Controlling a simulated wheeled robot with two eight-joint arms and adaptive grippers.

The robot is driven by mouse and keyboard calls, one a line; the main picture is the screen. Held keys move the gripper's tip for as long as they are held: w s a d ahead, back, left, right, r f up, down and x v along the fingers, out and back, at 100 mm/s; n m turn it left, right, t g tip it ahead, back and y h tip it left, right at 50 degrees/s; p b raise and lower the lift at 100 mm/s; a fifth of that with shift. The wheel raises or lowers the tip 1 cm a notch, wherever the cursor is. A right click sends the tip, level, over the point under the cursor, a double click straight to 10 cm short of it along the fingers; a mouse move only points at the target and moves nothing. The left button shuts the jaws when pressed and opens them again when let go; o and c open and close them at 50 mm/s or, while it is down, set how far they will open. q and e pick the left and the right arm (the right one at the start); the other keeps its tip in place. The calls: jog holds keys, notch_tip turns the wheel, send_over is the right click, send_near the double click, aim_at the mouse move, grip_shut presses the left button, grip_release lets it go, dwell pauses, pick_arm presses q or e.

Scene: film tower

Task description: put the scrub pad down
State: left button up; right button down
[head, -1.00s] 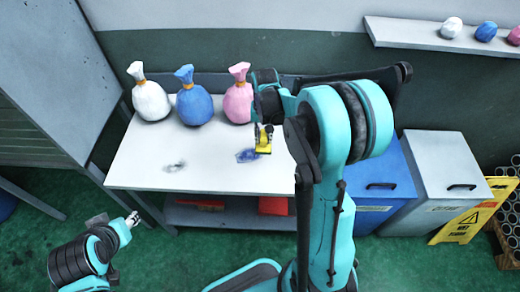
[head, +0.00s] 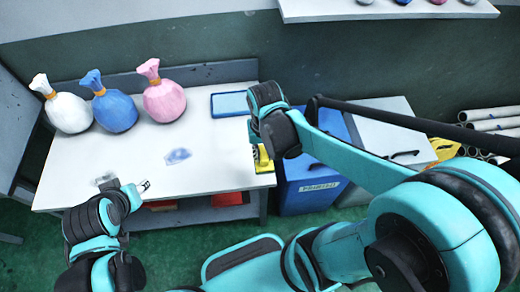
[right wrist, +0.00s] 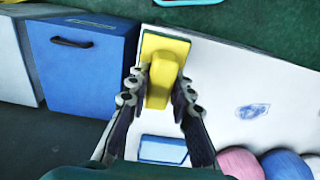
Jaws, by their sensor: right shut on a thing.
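The yellow scrub pad (head: 262,158) with a dark green edge is in my right gripper (head: 261,147), at the right end of the white table (head: 215,150). In the right wrist view, the two fingers of the right gripper (right wrist: 160,95) are shut on the yellow grip of the scrub pad (right wrist: 163,62). I cannot tell whether the pad touches the table. My left gripper (head: 144,186) is near the table's front left edge, apart from the pad. Its jaws are too small to read.
A blue-rimmed tray (head: 230,103) lies at the table's back right. White (head: 69,110), blue (head: 115,110) and pink (head: 164,99) bags stand at the back left. A blue bin (head: 313,185) is beside the table.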

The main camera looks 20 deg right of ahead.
jog(key=w+a+f+b, duration=0.1)
jog(key=w+f, duration=0.1)
jog(key=w, duration=0.1)
jog(key=w+a+f+b, duration=0.2)
jog(key=w, duration=0.1)
jog(key=w+a+f+b, duration=0.1)
jog(key=w+a+f, duration=0.1)
jog(key=w+f, duration=0.1)
jog(key=shift+w, duration=0.6)
jog(key=shift+f+b, duration=1.15)
jog(key=shift+f, duration=0.8)
jog(key=shift+f, duration=0.15)
jog(key=c, duration=1.3)
grip_release()
jog(key=shift+c, duration=0.2)
